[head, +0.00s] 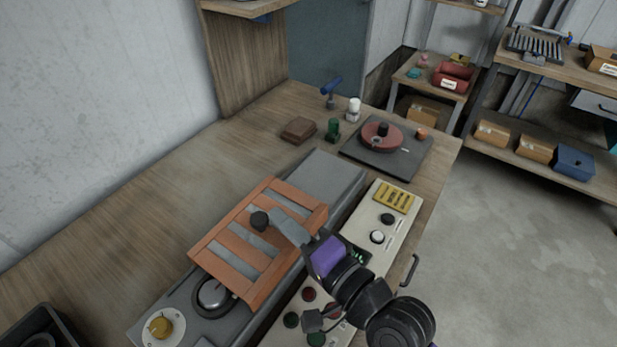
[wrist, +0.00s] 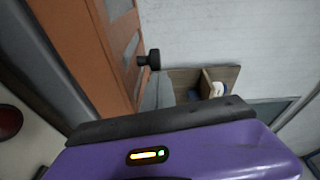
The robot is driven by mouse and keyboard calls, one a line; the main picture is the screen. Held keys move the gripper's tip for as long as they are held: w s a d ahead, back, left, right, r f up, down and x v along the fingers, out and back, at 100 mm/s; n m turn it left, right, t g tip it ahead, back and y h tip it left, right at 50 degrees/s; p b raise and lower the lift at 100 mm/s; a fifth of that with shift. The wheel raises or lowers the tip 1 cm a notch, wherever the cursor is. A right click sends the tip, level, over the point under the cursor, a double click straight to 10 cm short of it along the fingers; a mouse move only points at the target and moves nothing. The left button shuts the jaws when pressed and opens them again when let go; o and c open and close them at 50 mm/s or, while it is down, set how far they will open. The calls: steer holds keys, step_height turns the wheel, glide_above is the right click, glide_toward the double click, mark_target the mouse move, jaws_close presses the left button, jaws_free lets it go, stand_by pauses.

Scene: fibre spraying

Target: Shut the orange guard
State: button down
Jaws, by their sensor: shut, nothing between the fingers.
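The orange guard (head: 215,245) is a slatted frame over the grey machine bed (head: 335,172) in the head view. A dark round knob (head: 260,220) stands out from it. I cannot tell how far the guard stands open. In the wrist view the guard (wrist: 75,40) fills the upper left, with its knob (wrist: 151,60) near the middle. My gripper (head: 282,228) is shut and empty. Its grey fingers reach over the guard, with the tips close beside the knob; I cannot tell whether they touch. A silver round part (head: 212,294) shows at the guard's lower edge.
A cream control panel (head: 350,229) with knobs and buttons runs along the right of the machine. A yellow knob (head: 160,327) sits at the near end. A red disc on a dark plate (head: 352,152), a brown block (head: 298,129) and small items stand behind.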

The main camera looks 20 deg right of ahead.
mark_target(257, 263)
steer(key=s+a+p, duration=0.2)
steer(key=a, duration=0.1)
steer(key=s+a, duration=0.1)
steer(key=a, duration=0.1)
steer(key=shift+s+r+p, duration=0.1)
steer(key=shift+s+p, duration=0.25)
steer(key=shift+p, duration=0.05)
steer(key=shift+s+a, duration=0.3)
steer(key=shift+a, duration=0.2)
steer(key=shift+a, duration=0.1)
